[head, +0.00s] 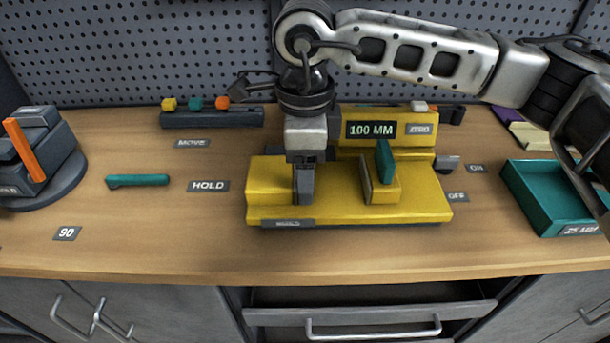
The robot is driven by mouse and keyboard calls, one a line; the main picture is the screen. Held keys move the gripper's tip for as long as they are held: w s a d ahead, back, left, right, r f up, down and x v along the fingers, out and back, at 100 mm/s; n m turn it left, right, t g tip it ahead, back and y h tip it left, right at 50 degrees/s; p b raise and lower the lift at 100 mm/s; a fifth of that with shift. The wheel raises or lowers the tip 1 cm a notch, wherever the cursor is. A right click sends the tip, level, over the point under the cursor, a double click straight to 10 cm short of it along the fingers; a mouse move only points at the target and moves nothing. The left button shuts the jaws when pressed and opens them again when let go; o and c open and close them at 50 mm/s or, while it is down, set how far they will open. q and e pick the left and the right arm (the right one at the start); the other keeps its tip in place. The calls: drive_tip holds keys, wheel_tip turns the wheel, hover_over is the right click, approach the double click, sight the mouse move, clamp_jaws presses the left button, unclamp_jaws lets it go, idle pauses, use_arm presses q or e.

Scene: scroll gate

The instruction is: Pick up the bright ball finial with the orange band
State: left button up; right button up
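I cannot make out a bright ball finial with an orange band in the head view. Small yellow (168,104), teal (195,103) and orange (222,102) pieces sit on a dark rack (212,119) at the back left; none clearly shows a band. My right gripper (303,198) points down over the left part of a yellow machine (421,207), its dark fingers just above or at its surface. The fingers overlap, so their opening is unclear, and they hide what is behind them. My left gripper is out of view.
The yellow machine carries a "100 MM" display (370,129) and an upright teal piece (384,161). A teal tray (512,190) is at right. A grey device with an orange bar (25,150) is at far left. A teal bar (138,181) lies on the wooden bench (180,235).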

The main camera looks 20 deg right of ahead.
drive_tip(key=c, duration=1.2)
drive_tip(key=shift+r, duration=0.1)
drive_tip(key=shift+c, duration=0.2)
